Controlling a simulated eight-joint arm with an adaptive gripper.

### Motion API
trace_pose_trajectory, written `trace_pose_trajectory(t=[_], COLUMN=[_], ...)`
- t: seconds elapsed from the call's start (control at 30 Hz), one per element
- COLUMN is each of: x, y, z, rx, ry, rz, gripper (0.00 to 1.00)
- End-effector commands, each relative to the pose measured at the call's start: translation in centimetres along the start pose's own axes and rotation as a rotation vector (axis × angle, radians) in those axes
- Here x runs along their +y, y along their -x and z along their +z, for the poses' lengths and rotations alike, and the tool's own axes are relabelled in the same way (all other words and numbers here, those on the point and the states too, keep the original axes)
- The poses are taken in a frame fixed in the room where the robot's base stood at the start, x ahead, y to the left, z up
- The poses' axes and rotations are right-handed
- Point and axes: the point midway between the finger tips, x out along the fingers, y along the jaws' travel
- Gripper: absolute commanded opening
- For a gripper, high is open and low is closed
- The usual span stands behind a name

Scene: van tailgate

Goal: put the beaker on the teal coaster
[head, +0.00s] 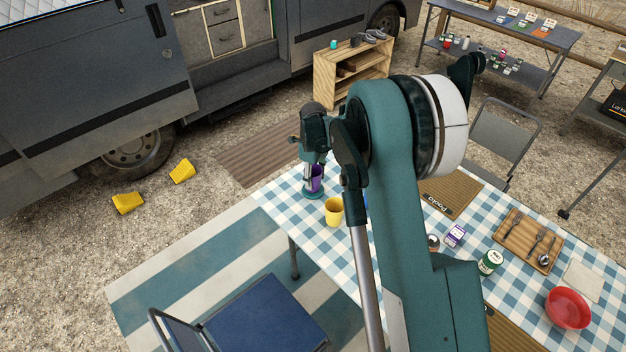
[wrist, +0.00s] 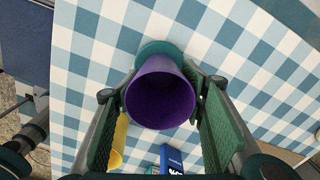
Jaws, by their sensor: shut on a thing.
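The purple beaker (head: 316,180) is upright between the fingers of my gripper (head: 313,172), near the far left corner of the checked table. In the wrist view I look into the open mouth of the beaker (wrist: 160,98), with a green finger pad on each side of it. The teal coaster (head: 313,193) is a round disc directly below the beaker. In the wrist view the coaster (wrist: 158,47) shows behind the beaker's upper edge, and the rest is hidden. I cannot tell whether the beaker's base touches the coaster.
A yellow cup (head: 334,211) stands close to the coaster, toward the table's near edge. A blue box (wrist: 172,159) is close by in the wrist view. A purple-and-white carton (head: 455,235), green can (head: 490,262), wooden cutlery tray (head: 528,241) and red bowl (head: 567,308) stand farther right.

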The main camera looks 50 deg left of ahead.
Motion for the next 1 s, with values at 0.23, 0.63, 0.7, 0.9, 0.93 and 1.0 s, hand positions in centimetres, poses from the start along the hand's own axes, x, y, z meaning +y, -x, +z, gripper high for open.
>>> trace_pose_trajectory(t=[0.23, 0.63, 0.7, 0.9, 0.93, 1.0], x=[0.01, 0.00, 0.01, 0.01, 0.01, 0.01], y=[-0.59, -0.93, -0.91, -0.90, -0.90, -0.90], z=[0.00, 0.00, 0.00, 0.00, 0.00, 0.00], rx=[0.000, 0.000, 0.000, 0.000, 0.000, 0.000], ry=[0.000, 0.000, 0.000, 0.000, 0.000, 0.000], rz=[0.000, 0.000, 0.000, 0.000, 0.000, 0.000], gripper=[0.27, 0.47, 0.56, 0.56, 0.56, 0.56])
